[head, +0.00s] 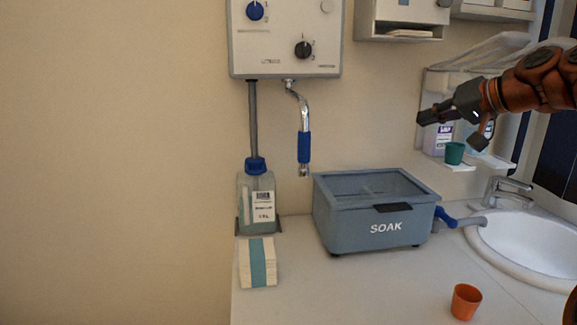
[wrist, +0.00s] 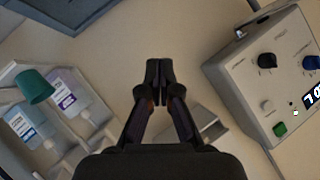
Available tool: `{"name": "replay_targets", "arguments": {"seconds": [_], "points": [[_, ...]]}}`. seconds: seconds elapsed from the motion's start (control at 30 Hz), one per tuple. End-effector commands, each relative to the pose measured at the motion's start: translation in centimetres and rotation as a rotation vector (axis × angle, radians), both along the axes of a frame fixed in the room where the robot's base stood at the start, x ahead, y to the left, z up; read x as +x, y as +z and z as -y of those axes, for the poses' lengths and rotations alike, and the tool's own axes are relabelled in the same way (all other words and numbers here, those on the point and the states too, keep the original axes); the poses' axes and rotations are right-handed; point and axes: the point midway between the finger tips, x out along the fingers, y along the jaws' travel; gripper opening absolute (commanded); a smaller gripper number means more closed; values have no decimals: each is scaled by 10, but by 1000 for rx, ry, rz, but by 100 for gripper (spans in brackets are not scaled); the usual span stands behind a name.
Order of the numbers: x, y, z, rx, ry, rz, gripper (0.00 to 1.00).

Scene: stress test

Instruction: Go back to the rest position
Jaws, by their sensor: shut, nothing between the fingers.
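My gripper (head: 424,117) is at the right of the head view, on an orange and black arm, held in the air above the counter, in front of the wall shelf with bottles. In the wrist view my gripper (wrist: 158,66) points at the bare wall. Its two fingers meet at the tips, and nothing shows between them.
A grey-blue SOAK box (head: 350,230) stands on the counter (head: 330,290), beside a sink (head: 530,240) with a tap. An orange cup (head: 466,302) is at the front. A green cup (head: 454,153) is near the gripper. A dispenser (head: 285,50) hangs on the wall.

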Motion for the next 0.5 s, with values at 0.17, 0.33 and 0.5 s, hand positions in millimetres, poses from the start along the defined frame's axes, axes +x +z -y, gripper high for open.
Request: {"name": "replay_targets", "arguments": {"seconds": [0.17, 0.33, 0.5], "points": [[-17, -43, -45, -18, 47, -129, 0], [-41, -85, -81, -53, 81, -249, 0], [-72, -128, -112, -98, 112, -369, 0]]}}
